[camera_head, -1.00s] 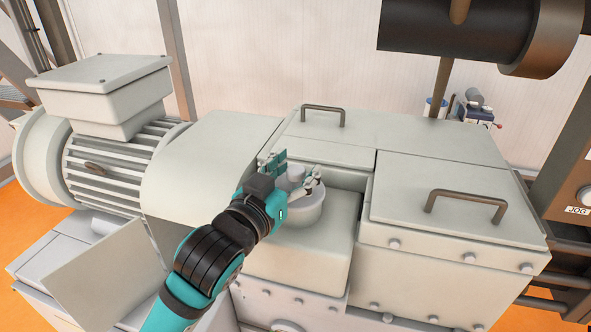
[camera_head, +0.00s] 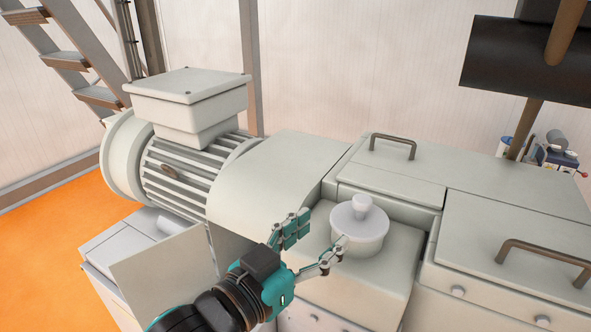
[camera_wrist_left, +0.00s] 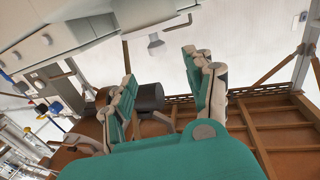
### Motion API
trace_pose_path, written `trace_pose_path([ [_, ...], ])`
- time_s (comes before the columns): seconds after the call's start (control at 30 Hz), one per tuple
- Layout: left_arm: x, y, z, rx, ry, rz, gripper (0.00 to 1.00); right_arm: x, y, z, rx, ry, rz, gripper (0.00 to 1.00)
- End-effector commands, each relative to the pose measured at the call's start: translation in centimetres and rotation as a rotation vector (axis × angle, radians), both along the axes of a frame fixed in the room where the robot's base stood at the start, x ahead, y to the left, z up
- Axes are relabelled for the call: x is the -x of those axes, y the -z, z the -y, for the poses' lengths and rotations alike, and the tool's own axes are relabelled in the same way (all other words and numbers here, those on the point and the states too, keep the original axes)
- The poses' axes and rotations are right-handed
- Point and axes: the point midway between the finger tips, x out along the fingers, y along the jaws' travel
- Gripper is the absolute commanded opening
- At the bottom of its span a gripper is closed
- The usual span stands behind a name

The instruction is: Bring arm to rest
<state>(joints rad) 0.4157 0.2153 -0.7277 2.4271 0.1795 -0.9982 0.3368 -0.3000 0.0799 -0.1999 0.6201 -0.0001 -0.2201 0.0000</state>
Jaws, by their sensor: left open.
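My left gripper (camera_head: 318,243) is in the lower middle of the head view, its arm coming in from the bottom. Its two fingers are spread apart with nothing between them. It sits just left of a round grey cap with a knob (camera_head: 360,228) on the machine housing. The right fingertip overlaps the cap's edge in the picture; I cannot tell if they touch. In the left wrist view the open fingers (camera_wrist_left: 165,85) also show empty. My right gripper is not in view.
A large motor (camera_head: 190,165) with a box on top stands to the left. Machine covers with brown handles (camera_head: 545,258) lie to the right. A black cylinder (camera_head: 525,60) hangs at upper right. Orange floor (camera_head: 60,215) is clear at far left.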

Motion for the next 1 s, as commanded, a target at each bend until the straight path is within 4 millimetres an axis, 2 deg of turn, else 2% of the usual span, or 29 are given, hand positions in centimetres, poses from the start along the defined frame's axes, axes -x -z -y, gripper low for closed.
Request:
trace_pose_path([
  [0.07, -0.4, 1.2, -0.7, -0.010, -0.026, -0.034, 0.54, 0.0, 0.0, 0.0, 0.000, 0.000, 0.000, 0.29],
  [0.17, -1.2, 4.6, -2.9, -0.042, -0.102, -0.125, 0.54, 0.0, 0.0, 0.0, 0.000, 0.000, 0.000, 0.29],
  [0.27, -1.4, 10.4, -6.7, -0.111, -0.212, -0.276, 0.54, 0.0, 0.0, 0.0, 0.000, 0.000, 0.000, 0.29],
  [0.3, -1.1, 13.0, -8.4, -0.145, -0.258, -0.343, 0.54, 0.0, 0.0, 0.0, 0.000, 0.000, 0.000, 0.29],
  [0.37, -0.2, 16.7, -11.0, -0.200, -0.319, -0.446, 0.54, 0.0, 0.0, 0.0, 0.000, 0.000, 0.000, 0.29],
  [0.4, 0.7, 19.1, -12.7, -0.240, -0.356, -0.512, 0.54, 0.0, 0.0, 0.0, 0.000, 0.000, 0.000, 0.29],
  [0.5, 3.7, 24.4, -16.5, -0.334, -0.430, -0.668, 0.54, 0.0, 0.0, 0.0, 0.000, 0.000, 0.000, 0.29],
  [0.6, 6.9, 28.1, -19.5, -0.413, -0.480, -0.795, 0.54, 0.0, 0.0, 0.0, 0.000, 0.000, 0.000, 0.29],
  [0.8, 13.1, 33.0, -24.0, -0.544, -0.541, -0.997, 0.54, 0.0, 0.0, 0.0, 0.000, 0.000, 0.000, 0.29],
  [0.93, 17.2, 35.1, -26.5, -0.620, -0.568, -1.114, 0.54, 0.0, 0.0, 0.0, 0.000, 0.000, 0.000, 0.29],
  [0.97, 17.4, 35.8, -26.7, -0.629, -0.568, -1.127, 0.54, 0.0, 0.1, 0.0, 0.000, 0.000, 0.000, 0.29],
  [1.0, 16.7, 37.3, -26.5, -0.629, -0.564, -1.124, 0.54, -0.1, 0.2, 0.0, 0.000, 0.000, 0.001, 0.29],
])
